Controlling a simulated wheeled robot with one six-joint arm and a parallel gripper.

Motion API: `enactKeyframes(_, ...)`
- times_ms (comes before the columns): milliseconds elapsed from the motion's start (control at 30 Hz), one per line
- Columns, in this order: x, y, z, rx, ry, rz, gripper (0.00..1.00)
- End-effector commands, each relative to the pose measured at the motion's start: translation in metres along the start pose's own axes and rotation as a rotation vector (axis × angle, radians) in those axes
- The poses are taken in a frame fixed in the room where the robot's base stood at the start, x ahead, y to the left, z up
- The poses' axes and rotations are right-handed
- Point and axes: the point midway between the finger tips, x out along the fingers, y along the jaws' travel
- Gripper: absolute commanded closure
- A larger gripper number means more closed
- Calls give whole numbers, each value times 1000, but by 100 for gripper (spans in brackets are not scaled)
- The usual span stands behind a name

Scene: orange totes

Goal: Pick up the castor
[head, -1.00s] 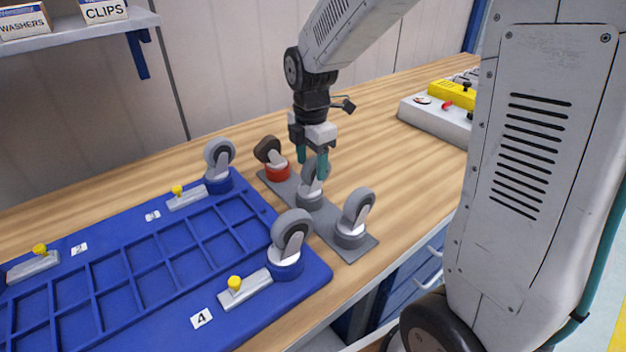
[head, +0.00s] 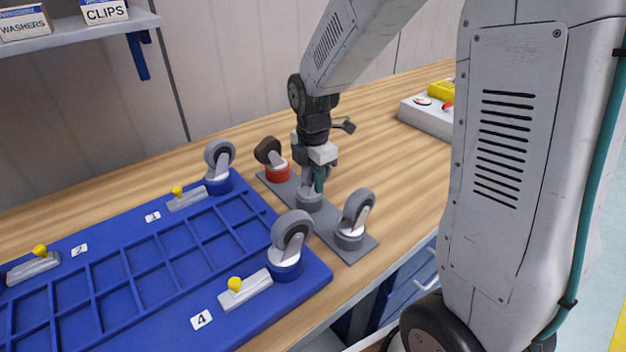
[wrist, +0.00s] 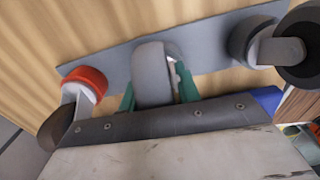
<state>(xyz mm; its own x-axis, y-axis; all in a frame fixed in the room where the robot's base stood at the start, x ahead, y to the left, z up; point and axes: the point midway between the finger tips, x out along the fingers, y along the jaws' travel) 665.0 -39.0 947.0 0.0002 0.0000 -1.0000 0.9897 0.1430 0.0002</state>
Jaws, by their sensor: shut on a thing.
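Three castors stand in a row on a grey strip (head: 328,230) on the wooden bench. My gripper (head: 313,182) is lowered over the middle castor (head: 309,200) and is shut on its wheel. In the head view the gripper hides most of that wheel; its grey base shows on the strip. In the wrist view the middle castor's wheel (wrist: 151,74) sits between the teal fingers. The castor with the red base (head: 277,172) and dark wheel is behind it. A grey castor (head: 351,228) is in front.
A blue tray (head: 150,262) lies left of the strip, with two castors in blue cups (head: 286,266) (head: 219,182) and yellow-knobbed clamps (head: 243,288). A grey box with a red button (head: 428,118) stands back right. A shelf (head: 80,36) is at upper left.

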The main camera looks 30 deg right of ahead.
Motion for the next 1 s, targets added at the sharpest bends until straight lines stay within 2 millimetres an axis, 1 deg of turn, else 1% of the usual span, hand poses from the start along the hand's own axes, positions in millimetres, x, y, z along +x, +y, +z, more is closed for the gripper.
enactKeyframes(67, -2, 0, 0, 0, 0, 2, 100)
enactKeyframes(167, -11, 1, 0, 0, -1, 4, 100)
enactKeyframes(267, -28, 1, 0, 0, -1, 6, 100)
enactKeyframes(500, -76, 1, 0, 0, -1, 5, 100)
enactKeyframes(600, -89, 1, 0, 0, -1, 3, 100)
enactKeyframes(767, -100, 0, 0, 0, 0, 2, 100)
enactKeyframes(1000, -101, 0, 0, 0, 0, 1, 100)
